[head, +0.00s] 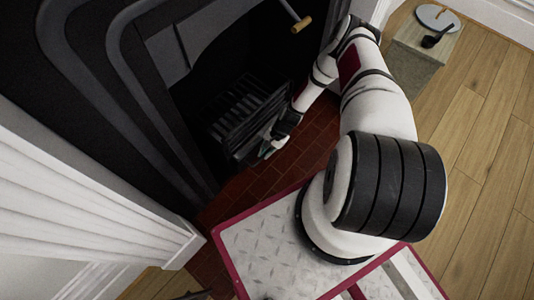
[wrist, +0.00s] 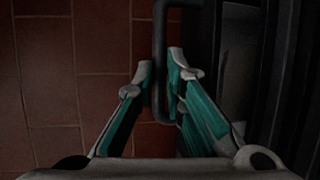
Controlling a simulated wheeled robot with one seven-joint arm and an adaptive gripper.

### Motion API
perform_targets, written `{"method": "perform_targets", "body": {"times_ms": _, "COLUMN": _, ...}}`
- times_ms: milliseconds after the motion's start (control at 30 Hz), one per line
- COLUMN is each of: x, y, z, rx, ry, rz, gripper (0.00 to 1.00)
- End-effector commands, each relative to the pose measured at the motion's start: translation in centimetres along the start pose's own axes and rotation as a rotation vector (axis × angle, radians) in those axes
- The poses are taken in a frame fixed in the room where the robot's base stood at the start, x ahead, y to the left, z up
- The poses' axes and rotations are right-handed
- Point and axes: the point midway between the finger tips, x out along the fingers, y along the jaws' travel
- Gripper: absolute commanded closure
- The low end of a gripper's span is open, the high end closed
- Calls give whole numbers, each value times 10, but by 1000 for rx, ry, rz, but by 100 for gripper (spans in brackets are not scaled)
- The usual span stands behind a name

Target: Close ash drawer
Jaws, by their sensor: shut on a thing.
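My gripper (wrist: 163,75) is shut on the ash drawer's handle (wrist: 159,35), a dark bent bar standing between the two teal-sided fingers in the wrist view. The handle's ends bend to the right, toward the dark drawer front (wrist: 209,40). In the head view my gripper (head: 266,151) is low in front of the fireplace, beside the dark grate. The drawer is in shadow and partly hidden there, so I cannot tell how far out it stands.
The slatted grate (head: 242,106) sits inside the black fireplace surround (head: 110,80). Red hearth tiles (head: 262,185) lie in front, under my gripper. A white mantel leg (head: 90,185) stands at left. Wood floor (head: 480,130) is open at right, with a small stand (head: 425,50) at the back.

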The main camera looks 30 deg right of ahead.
Motion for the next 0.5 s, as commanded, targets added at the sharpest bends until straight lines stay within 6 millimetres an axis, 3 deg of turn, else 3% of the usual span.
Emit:
{"method": "perform_targets", "body": {"times_ms": 33, "x": 3, "y": 2, "z": 10, "rx": -1, "ry": -21, "rz": 7, "gripper": 100}}
{"method": "perform_targets", "body": {"times_ms": 100, "x": 3, "y": 2, "z": 10, "rx": -1, "ry": -22, "rz": 7, "gripper": 100}}
{"method": "perform_targets", "body": {"times_ms": 133, "x": 3, "y": 2, "z": 11, "rx": -1, "ry": -23, "rz": 7, "gripper": 86}}
{"method": "perform_targets", "body": {"times_ms": 200, "x": 3, "y": 2, "z": 11, "rx": -1, "ry": -23, "rz": 8, "gripper": 71}}
{"method": "perform_targets", "body": {"times_ms": 500, "x": 1, "y": 1, "z": 6, "rx": -1, "ry": -14, "rz": 5, "gripper": 69}}
